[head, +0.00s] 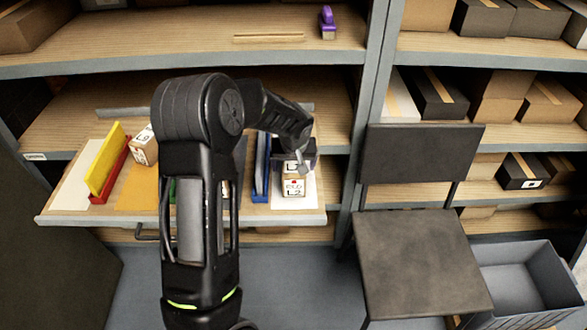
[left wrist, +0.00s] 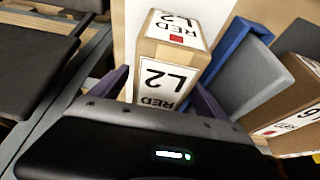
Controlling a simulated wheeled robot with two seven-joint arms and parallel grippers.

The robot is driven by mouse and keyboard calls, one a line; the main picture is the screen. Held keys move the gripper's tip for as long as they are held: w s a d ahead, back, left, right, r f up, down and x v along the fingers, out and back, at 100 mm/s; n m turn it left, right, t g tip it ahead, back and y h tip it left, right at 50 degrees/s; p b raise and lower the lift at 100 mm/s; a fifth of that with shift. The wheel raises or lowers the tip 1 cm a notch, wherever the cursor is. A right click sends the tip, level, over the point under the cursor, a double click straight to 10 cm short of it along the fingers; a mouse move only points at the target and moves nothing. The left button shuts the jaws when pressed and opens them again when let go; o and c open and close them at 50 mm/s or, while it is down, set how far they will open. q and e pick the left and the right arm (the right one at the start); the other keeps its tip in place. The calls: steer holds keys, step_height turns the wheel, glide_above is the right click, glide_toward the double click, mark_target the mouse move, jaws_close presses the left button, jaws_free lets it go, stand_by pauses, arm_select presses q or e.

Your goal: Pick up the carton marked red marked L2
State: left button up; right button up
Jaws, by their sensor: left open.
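The carton marked RED L2 (head: 294,186) stands on a white mat (head: 307,197) at the right end of the pull-out shelf. In the left wrist view the brown carton (left wrist: 172,55) shows white labels with RED and L2, one with a red square. My left gripper (head: 299,162) is above and behind the carton in the head view and hides part of its upper side. In the left wrist view the purple fingers of my left gripper (left wrist: 160,95) are open, one on each side of the carton's near end. Contact cannot be told. My right gripper is out of view.
A blue divider (head: 261,168) stands just left of the carton; a grey divider and another labelled carton (left wrist: 290,105) lie beyond it. A yellow panel (head: 104,160) and a labelled carton (head: 144,147) are at the shelf's left. A dark chair (head: 420,262) and grey crate (head: 520,280) stand right.

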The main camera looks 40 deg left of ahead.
arm_select(q)
steer(key=x, duration=0.3)
steer(key=shift+f, duration=0.15)
steer(key=shift+c, duration=0.5)
jaws_close()
steer(key=shift+w, duration=0.1)
stand_by(0.6)
